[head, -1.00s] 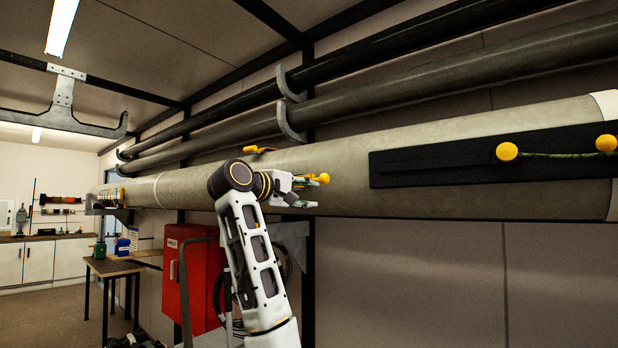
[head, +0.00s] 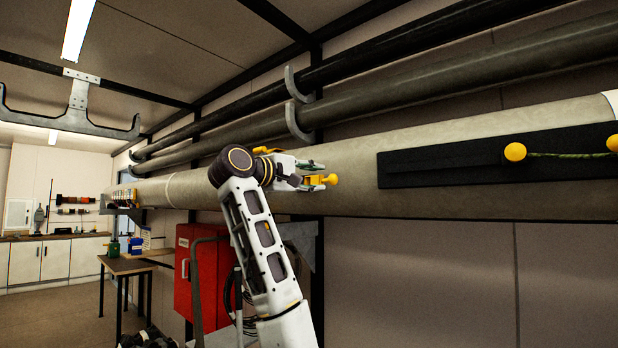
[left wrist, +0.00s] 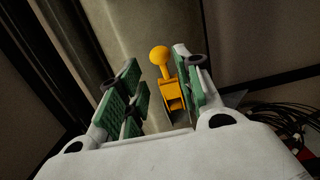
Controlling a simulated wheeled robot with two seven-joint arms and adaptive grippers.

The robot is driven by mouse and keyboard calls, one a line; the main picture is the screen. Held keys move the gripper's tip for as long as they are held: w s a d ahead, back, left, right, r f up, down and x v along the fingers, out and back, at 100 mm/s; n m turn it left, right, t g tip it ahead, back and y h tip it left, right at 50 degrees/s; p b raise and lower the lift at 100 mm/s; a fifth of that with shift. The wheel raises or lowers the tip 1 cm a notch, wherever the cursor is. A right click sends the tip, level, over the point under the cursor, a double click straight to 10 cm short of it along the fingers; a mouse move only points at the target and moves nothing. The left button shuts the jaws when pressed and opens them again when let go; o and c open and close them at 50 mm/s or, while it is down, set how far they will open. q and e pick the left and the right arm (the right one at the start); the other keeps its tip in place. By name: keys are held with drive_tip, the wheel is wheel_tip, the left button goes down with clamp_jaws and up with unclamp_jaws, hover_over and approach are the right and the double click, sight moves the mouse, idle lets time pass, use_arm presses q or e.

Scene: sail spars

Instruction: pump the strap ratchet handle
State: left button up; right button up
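The strap ratchet's yellow handle (head: 329,179) shows at the side of the large pale spar (head: 360,165), just at my left fingertips. In the left wrist view the yellow handle (left wrist: 173,96), with a round knob at its end, lies between the fingers. It is close to the right-hand finger and well apart from the left-hand one; whether it touches the right-hand one I cannot tell. My left gripper (head: 312,174) is open around it; it also shows in the left wrist view (left wrist: 158,95). The strap is mostly hidden. My right gripper is out of view.
A black board (head: 440,165) with yellow knobs (head: 515,152) and a green cord is on the spar to the right. Darker spars (head: 420,85) rest on brackets above. A red cabinet (head: 199,280) and a workbench (head: 125,265) stand lower left. Another yellow piece (head: 262,150) shows behind my wrist.

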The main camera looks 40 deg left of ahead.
sight(329, 179)
use_arm(q)
drive_tip(key=shift+w+d+p, duration=0.2)
drive_tip(key=shift+w+p, duration=0.2)
drive_tip(key=shift+w, duration=0.75)
drive_tip(key=shift+w+d+p, duration=0.15)
drive_tip(key=shift+w+p, duration=0.2)
drive_tip(key=shift+w, duration=0.75)
drive_tip(key=shift+w+d+p, duration=0.2)
drive_tip(key=shift+w+p, duration=0.2)
drive_tip(key=shift+w, duration=0.9)
drive_tip(key=shift+c, duration=0.4)
drive_tip(key=c, duration=0.5)
